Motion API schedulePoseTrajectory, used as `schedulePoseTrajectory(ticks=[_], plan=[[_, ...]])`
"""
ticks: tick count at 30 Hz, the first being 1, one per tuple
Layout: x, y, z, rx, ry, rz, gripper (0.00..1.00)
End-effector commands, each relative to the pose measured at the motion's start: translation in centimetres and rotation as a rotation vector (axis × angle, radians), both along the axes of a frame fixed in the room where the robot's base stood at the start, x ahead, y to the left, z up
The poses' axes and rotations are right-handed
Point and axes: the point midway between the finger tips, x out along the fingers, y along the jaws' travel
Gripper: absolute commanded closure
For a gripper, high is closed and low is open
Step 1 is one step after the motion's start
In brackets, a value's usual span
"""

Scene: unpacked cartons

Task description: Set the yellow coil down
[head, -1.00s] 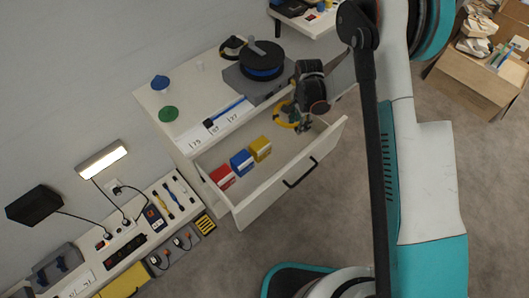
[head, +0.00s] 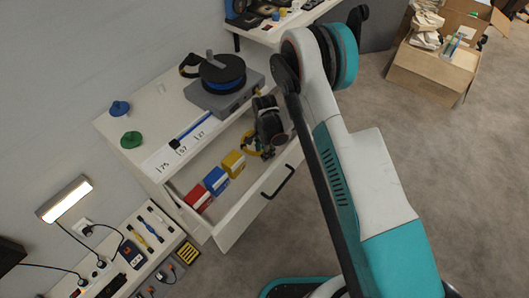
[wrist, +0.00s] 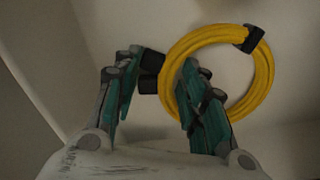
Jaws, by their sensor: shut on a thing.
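The yellow coil (head: 252,145) is at the right end of the open drawer (head: 245,211), beside the yellow box. In the wrist view the coil (wrist: 268,72) is a ring with a black tie at its upper right, over the pale drawer floor. My gripper (wrist: 160,85) is shut on the coil's left side. One finger is outside the ring and the other overlaps its inside. In the head view my gripper (head: 262,147) reaches down into the drawer and partly hides the coil. I cannot tell whether the coil touches the floor.
Red (head: 198,198), blue (head: 215,180) and yellow (head: 233,163) boxes stand in a row in the drawer, left of the coil. The drawer's front with its black handle (head: 278,182) is close to my gripper. A black and blue spool (head: 222,74) stands on the cabinet top.

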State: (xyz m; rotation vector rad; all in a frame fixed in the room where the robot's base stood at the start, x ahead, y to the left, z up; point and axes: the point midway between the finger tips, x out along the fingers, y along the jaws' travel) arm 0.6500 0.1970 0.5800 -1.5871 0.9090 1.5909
Motion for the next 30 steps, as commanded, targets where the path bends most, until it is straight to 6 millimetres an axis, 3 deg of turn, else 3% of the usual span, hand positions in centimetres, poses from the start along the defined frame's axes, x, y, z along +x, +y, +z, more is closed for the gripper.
schedulePoseTrajectory(ticks=[10,11,13,14,25,30], plan=[[0.0,0.0,-0.3,0.000,0.000,0.000,0.90],[0.0,0.0,-0.4,0.000,0.000,0.000,0.59],[0.0,0.0,-0.3,0.000,0.000,0.000,0.43],[0.0,0.0,-0.3,0.000,0.000,0.000,0.41],[0.0,0.0,-0.1,0.000,0.000,0.000,0.41],[0.0,0.0,2.1,0.000,0.000,0.000,0.41]])
